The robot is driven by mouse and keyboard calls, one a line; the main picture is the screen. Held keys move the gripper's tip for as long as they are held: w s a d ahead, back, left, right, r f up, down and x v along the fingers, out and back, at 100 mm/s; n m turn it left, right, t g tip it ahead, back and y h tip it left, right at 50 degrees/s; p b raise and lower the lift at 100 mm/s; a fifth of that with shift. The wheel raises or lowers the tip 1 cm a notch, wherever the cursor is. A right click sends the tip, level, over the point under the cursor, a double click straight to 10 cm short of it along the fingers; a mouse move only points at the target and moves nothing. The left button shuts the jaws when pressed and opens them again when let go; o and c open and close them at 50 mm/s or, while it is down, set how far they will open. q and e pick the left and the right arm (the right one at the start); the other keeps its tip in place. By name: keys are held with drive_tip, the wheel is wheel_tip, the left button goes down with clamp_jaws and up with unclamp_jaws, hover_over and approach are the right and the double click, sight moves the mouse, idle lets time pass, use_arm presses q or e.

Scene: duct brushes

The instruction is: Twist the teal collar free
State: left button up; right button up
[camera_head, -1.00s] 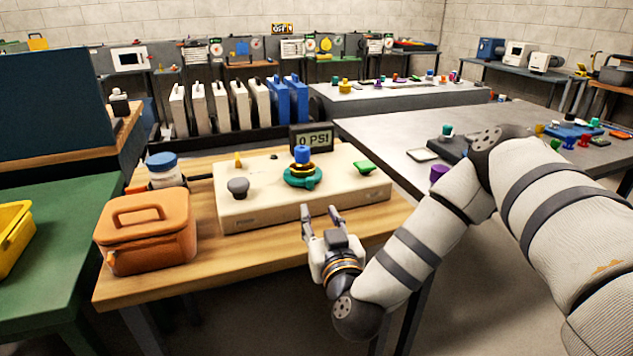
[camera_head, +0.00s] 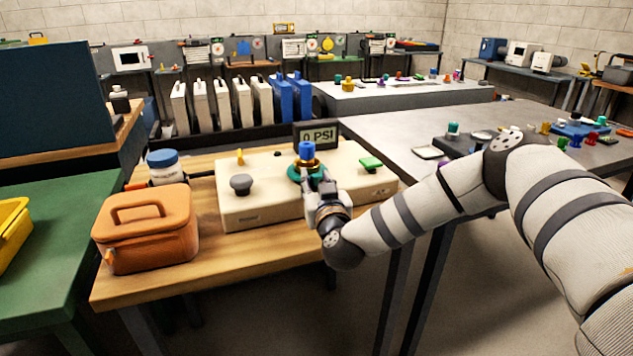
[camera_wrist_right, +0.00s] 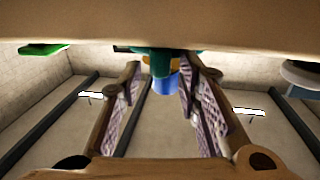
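The teal collar (camera_head: 295,172) sits around the base of a blue-topped fitting (camera_head: 306,150) on a cream box. A brass-coloured band shows between the teal and the blue. My right gripper (camera_head: 314,179) is at the near side of the collar and partly hides it. In the right wrist view, the two fingers (camera_wrist_right: 163,70) are apart, with the teal collar (camera_wrist_right: 158,62) and blue top (camera_wrist_right: 166,85) in the gap at their tips. I cannot tell whether either finger touches the collar. My left gripper is not in view.
The cream box (camera_head: 261,216) also bears a grey knob (camera_head: 241,184), a yellow piece (camera_head: 240,157) and a green piece (camera_head: 370,163). A "0 PSI" display (camera_head: 318,136) stands behind. An orange case (camera_head: 146,235) and a blue-lidded jar (camera_head: 164,168) stand left.

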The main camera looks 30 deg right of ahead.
clamp_jaws()
drive_tip(key=shift+d, duration=0.1)
